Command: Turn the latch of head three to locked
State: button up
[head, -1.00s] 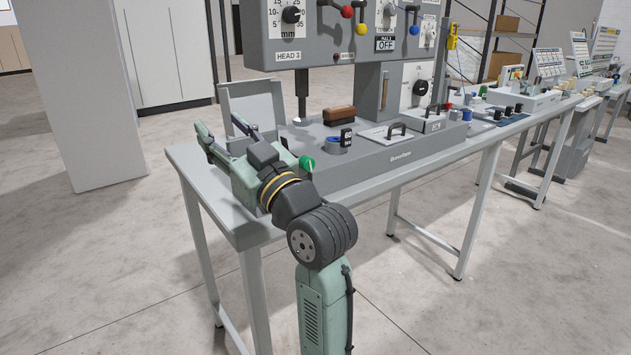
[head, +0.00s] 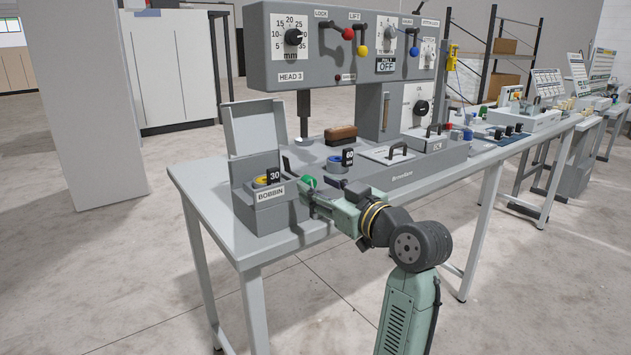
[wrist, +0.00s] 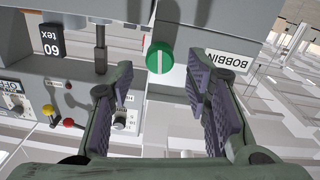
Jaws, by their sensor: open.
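A round green knob (head: 308,181) with a white bar sits beside the BOBBIN box, low on the HEAD 3 machine (head: 345,60). In the wrist view the knob (wrist: 159,56) is ahead of my gripper (wrist: 158,88), and its white bar runs up and down the picture. My gripper's fingers are open, one on each side of the knob's line; I cannot tell whether they touch it. On the panel above, a red-ball lever (head: 348,33) is by the LOCK label (head: 320,13), and a yellow-ball lever (head: 362,50) is by LIFT.
The BOBBIN box (head: 272,214) stands open at left, with a bobbin tagged 30 inside and its lid (head: 254,130) raised. A bobbin tagged 60 (head: 340,161), a wooden-backed brush (head: 340,135) and a handled plate (head: 388,155) lie behind my gripper. The table's front left corner (head: 215,190) is bare.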

jog(key=shift+x, duration=1.05)
grip_shut()
